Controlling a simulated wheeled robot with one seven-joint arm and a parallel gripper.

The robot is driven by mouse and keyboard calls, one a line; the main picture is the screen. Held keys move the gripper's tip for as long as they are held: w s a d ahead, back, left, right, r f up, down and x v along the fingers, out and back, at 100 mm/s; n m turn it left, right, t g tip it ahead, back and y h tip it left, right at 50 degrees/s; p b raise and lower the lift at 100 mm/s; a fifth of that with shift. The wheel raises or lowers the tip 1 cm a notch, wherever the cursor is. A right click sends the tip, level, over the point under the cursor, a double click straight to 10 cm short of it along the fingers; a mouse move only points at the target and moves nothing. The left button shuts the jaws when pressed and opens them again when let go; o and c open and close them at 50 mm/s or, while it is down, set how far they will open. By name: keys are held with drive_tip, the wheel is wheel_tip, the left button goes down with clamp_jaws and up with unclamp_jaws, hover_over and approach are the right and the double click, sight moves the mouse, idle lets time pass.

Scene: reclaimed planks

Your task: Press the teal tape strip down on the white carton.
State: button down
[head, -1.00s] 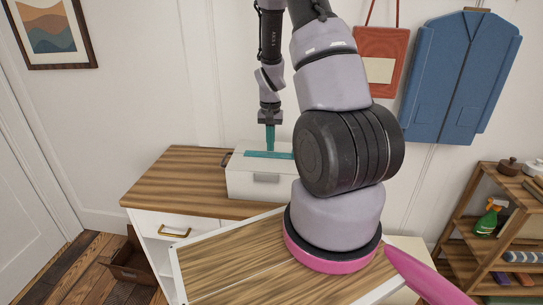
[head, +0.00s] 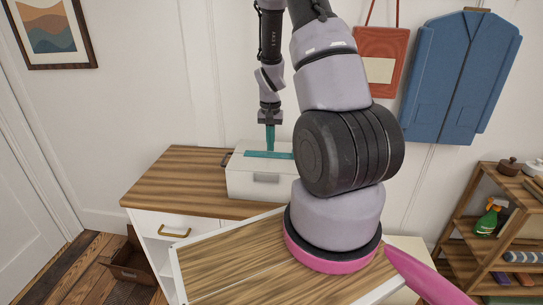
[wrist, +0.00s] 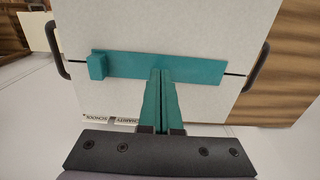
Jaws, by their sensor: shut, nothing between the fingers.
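The white carton (head: 245,182) stands on the wooden top, its right part hidden behind my arm in the head view. The teal tape strip (head: 259,154) lies along the carton's top. In the wrist view the strip (wrist: 130,67) runs along the dark seam of the carton top (wrist: 200,25), with a raised teal block at its left end. My gripper (head: 270,150) is shut and empty, teal fingers pointing down. Its fingertips (wrist: 160,72) are over the strip's middle in the wrist view; whether they touch it I cannot tell.
The wooden cabinet top (head: 175,180) is clear left of the carton. Dark handles (wrist: 59,50) stick out at the carton's sides. A shelf (head: 465,232) with a green spray bottle (head: 488,217) stands at the right. A blue jacket (head: 455,75) hangs on the wall.

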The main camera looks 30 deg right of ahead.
drive_tip(key=shift+f, duration=0.8)
idle(0.5)
idle(0.6)
drive_tip(key=shift+r, duration=3.5)
wheel_tip(320, 180, up, 19)
drive_tip(key=n+t+y, duration=0.1)
drive_tip(key=t, duration=0.2)
hover_over(270, 155)
drive_tip(key=s+a, duration=0.4)
drive_tip(key=a, duration=0.2)
drive_tip(key=s+a+r+n+t+y, duration=0.1)
drive_tip(key=s+a+r+t, duration=0.3)
drive_tip(key=s+a+r, duration=0.3)
drive_tip(key=s+r, duration=0.5)
drive_tip(key=s, duration=0.3)
drive_tip(key=shift+s+r+n, duration=0.25)
drive_tip(key=shift+s+n, duration=0.05)
